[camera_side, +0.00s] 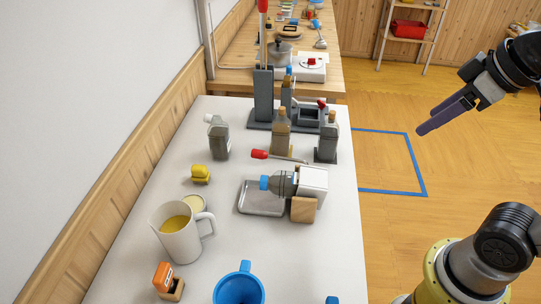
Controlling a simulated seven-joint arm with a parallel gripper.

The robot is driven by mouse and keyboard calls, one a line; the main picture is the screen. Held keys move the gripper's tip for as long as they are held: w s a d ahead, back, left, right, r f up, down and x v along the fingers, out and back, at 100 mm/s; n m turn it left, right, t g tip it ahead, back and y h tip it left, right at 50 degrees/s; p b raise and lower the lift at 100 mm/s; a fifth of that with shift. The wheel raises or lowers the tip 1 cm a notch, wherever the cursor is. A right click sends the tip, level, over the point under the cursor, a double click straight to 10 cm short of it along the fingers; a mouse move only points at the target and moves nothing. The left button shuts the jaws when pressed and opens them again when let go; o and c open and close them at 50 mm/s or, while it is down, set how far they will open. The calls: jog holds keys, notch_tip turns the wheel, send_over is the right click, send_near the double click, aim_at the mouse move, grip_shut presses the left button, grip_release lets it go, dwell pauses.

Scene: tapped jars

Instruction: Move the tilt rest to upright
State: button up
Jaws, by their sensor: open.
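The tilt rest (314,182) is a pale holder on a wooden block (303,210), near the table's right edge. It lies tipped to the left. A grey jar (286,184) with a blue cap (264,183) lies in it almost level, with its capped end over a metal tray (250,208). A thin lever with a red knob (260,154) runs along the far side of the rest, also lying nearly level. My gripper (428,122), with purple fingers, is in the air at the upper right, beyond the table's edge. It is open, empty and well apart from the rest.
Bottles (281,131) and a dark grey stand (264,95) are behind the rest. A grey jar (217,137), a yellow item (201,174), a jug (180,232) and a blue funnel (239,286) stand left and in front. A wall borders the left.

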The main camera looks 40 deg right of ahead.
jog(key=w+r+n, duration=0.1)
jog(key=w+r, duration=0.3)
jog(key=w, duration=0.2)
jog(key=n+g+h, duration=0.1)
jog(key=n+g, duration=0.4)
jog(key=n, duration=0.1)
send_over(260, 152)
jog(key=s+a, duration=0.2)
notch_tip(260, 152, down, 15)
jog(key=f, duration=0.4)
jog(key=w+d+f, duration=0.1)
jog(key=f, duration=0.3)
jog(key=w+d+f, duration=0.1)
jog(key=f, duration=0.4)
jog(key=shift+c, duration=0.2)
grip_shut()
